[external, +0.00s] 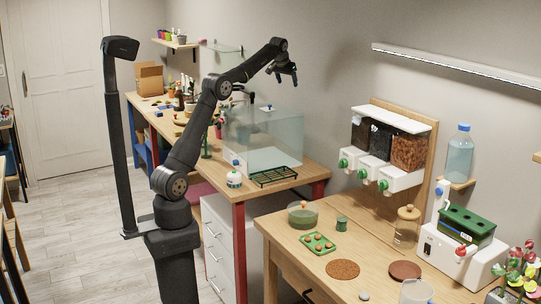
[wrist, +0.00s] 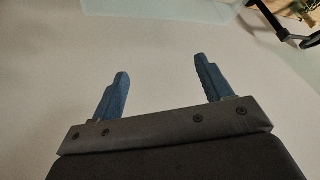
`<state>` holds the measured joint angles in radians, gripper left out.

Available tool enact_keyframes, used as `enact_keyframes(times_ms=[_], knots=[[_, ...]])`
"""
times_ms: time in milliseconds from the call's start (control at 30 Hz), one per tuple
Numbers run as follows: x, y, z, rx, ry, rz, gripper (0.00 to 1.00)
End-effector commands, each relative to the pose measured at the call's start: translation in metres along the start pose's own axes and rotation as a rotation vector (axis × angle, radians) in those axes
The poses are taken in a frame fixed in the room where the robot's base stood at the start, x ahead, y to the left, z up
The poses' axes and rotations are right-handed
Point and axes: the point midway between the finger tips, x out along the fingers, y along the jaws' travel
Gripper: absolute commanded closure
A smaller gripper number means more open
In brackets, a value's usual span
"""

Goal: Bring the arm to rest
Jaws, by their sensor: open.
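My gripper (external: 287,75) is raised high above the glass tank, at the end of my stretched-out arm, in the external view. In the wrist view its two blue fingers (wrist: 160,88) stand wide apart with nothing between them. The gripper touches nothing that I can see.
The glass tank (external: 262,137) stands below my gripper on the wooden bench. A green rack (external: 274,176) lies in front of it. Dispensers (external: 385,178) and a wall lamp (external: 455,66) are at the right. A green tray (external: 318,243) lies on the nearer table.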

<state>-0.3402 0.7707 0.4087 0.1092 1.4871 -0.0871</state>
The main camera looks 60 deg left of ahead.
Motion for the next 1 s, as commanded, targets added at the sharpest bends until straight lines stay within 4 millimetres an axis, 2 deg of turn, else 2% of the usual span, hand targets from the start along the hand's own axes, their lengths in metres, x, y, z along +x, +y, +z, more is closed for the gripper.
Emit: enact_keyframes(times_ms=[33, 300, 500, 700, 967, 1000], knots=[[-0.001, 0.011, 0.000, 0.013, 0.000, 0.007, 0.28], [-0.010, 0.063, 0.003, 0.072, 0.000, 0.038, 0.28], [-0.016, 0.091, 0.005, 0.103, 0.002, 0.054, 0.28], [-0.019, 0.102, 0.007, 0.116, 0.001, 0.061, 0.28], [-0.019, 0.103, 0.007, 0.117, 0.001, 0.062, 0.28], [-0.019, 0.103, 0.007, 0.117, 0.001, 0.062, 0.24]])
